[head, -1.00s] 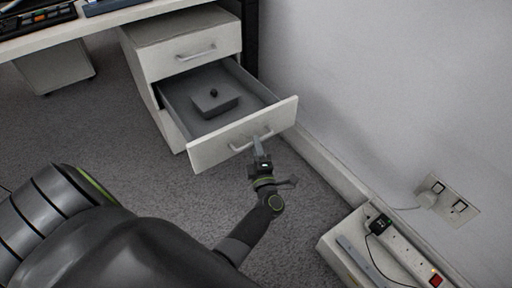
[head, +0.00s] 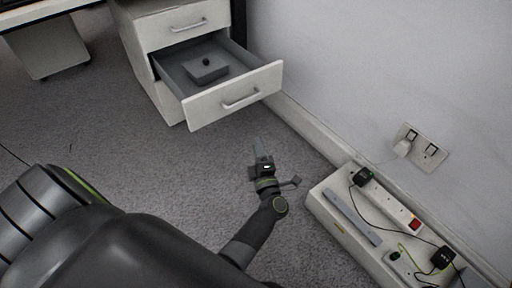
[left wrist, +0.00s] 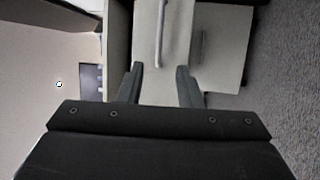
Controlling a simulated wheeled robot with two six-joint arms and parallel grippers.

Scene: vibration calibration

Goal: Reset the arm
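My left gripper (head: 257,145) is in the head view, below the open drawer and apart from its handle (head: 240,98). In the left wrist view its two dark fingers (left wrist: 162,84) stand apart with nothing between them. The open drawer (head: 232,95) of the white cabinet is pulled out and holds a grey box with a small dark knob (head: 206,71). The left wrist view shows a long handle (left wrist: 160,35) on a pale front ahead of the fingers. My right gripper is not seen.
A pale box (head: 335,222) with a power strip, cables and adapters lies at the lower right by the wall. A wall socket (head: 421,147) is above it. A desk (head: 45,10) is at the top left. Grey carpet (head: 120,150) is clear in the middle.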

